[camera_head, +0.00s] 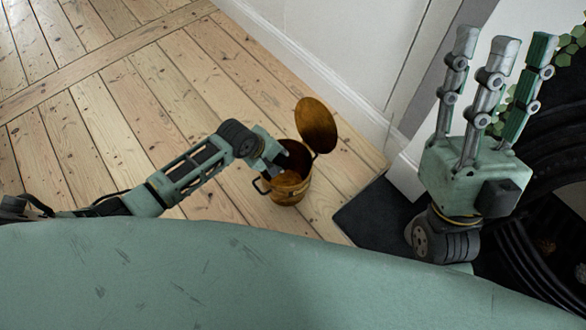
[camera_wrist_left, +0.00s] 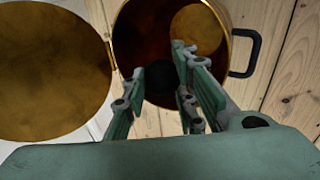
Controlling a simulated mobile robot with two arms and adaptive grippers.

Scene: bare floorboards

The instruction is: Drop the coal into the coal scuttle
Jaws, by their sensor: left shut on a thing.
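The coal scuttle (camera_head: 290,187) is a brass-coloured bucket on the floorboards, with its round lid (camera_head: 316,125) standing open and a dark handle on its side. In the left wrist view the scuttle (camera_wrist_left: 221,75) lies straight ahead, its mouth facing the camera. My left gripper (camera_head: 276,160) reaches over the scuttle's mouth with its fingers pointing down. It is shut on the coal (camera_wrist_left: 159,77), a dark lump between the fingers in the wrist view. The coal cannot be made out in the head view. My right gripper (camera_head: 497,60) is raised, fingers spread upward, empty and open.
A dark hearth slab (camera_head: 375,212) and a black fireplace (camera_head: 535,240) are at the right. A white wall with skirting board (camera_head: 320,65) runs behind the scuttle. The floorboards (camera_head: 90,110) to the left are clear.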

